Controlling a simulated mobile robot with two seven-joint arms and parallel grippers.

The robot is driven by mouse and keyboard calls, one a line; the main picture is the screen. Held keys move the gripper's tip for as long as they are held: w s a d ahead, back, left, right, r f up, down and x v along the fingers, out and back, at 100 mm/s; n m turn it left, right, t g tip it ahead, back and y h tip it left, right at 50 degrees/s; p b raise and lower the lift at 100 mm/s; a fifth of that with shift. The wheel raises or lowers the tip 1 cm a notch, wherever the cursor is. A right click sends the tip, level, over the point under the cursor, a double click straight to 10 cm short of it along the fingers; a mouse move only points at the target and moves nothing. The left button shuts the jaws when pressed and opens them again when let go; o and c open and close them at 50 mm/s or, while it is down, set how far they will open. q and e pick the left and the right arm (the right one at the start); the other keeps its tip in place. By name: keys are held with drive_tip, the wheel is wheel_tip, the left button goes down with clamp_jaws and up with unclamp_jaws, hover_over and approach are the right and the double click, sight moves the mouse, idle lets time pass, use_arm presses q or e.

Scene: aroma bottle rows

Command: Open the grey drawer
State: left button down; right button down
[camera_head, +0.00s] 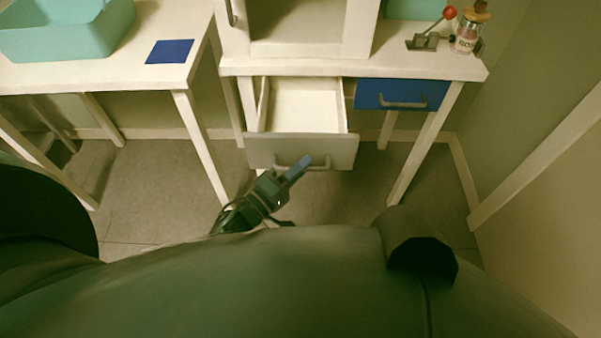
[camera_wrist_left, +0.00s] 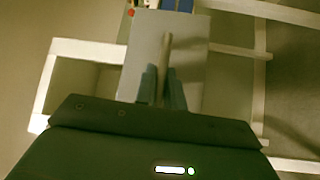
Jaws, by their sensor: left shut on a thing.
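The grey drawer (camera_head: 300,151) is pulled well out from under the white table in the head view. Its white inside shows and looks empty. Its grey front also shows in the left wrist view (camera_wrist_left: 188,40). A bar handle (camera_head: 318,167) sits on the front. My left gripper (camera_head: 300,167) is at this handle, shut on it near its left part. In the left wrist view the fingers (camera_wrist_left: 162,88) stand on both sides of the handle bar (camera_wrist_left: 167,50). My right gripper is not in view.
A closed blue drawer (camera_head: 402,94) is to the right of the grey one. A bottle (camera_head: 467,36) and a red-knobbed lever device (camera_head: 428,40) stand on the white table (camera_head: 440,66). A second table at left holds a teal bin (camera_head: 75,40) and a blue mat (camera_head: 170,51).

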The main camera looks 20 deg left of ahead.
use_arm(q)
drive_tip(key=w, duration=0.2)
drive_tip(key=shift+w+a, duration=0.4)
drive_tip(key=c, duration=1.5)
unclamp_jaws()
drive_tip(key=v, duration=1.3)
drive_tip(key=shift+s+r+p, duration=0.1)
drive_tip(key=shift+p, duration=0.25)
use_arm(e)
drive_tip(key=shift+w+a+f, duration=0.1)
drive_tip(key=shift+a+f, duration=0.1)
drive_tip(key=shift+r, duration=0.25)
